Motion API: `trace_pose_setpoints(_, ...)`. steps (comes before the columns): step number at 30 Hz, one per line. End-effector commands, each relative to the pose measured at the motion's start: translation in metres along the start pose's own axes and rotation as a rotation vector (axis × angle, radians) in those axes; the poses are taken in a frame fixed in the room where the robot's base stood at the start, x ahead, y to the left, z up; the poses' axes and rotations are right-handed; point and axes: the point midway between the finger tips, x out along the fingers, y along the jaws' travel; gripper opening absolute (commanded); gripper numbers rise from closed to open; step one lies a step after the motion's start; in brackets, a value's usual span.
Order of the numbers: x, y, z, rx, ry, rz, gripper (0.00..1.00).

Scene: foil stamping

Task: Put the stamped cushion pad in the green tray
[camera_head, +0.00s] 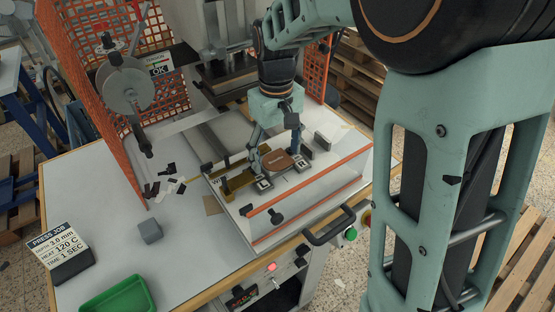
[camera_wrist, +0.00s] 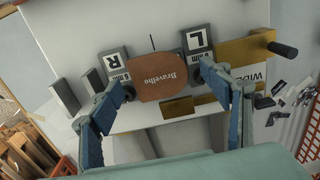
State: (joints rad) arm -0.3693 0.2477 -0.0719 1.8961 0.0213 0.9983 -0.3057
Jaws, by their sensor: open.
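The stamped cushion pad (camera_head: 277,162) is a brown, rounded piece lying in the fixture on the press table. The green tray (camera_head: 119,297) stands at the table's front left, cut by the picture's lower edge, and looks empty.
A grey block (camera_head: 149,231) and a press job sign (camera_head: 60,250) stand near the tray. Dark scraps (camera_head: 168,184) lie left of the fixture. A clear guard with orange edges (camera_head: 310,200) and a black handle (camera_head: 329,226) stands in front. Orange mesh (camera_head: 95,100) rises behind left.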

Motion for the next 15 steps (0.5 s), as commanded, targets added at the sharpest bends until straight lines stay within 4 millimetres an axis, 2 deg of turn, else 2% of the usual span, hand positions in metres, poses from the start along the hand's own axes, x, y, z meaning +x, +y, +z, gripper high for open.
trace_pose_setpoints(2, 0.0000, 0.0000, 0.0000, 0.000, 0.000, 0.000, 0.71)
trace_pose_setpoints(10, -0.0001, 0.0001, 0.0000, 0.000, 0.000, 0.000, 0.42)
trace_pose_setpoints(15, -0.0002, 0.0001, 0.0000, 0.000, 0.000, 0.000, 0.40)
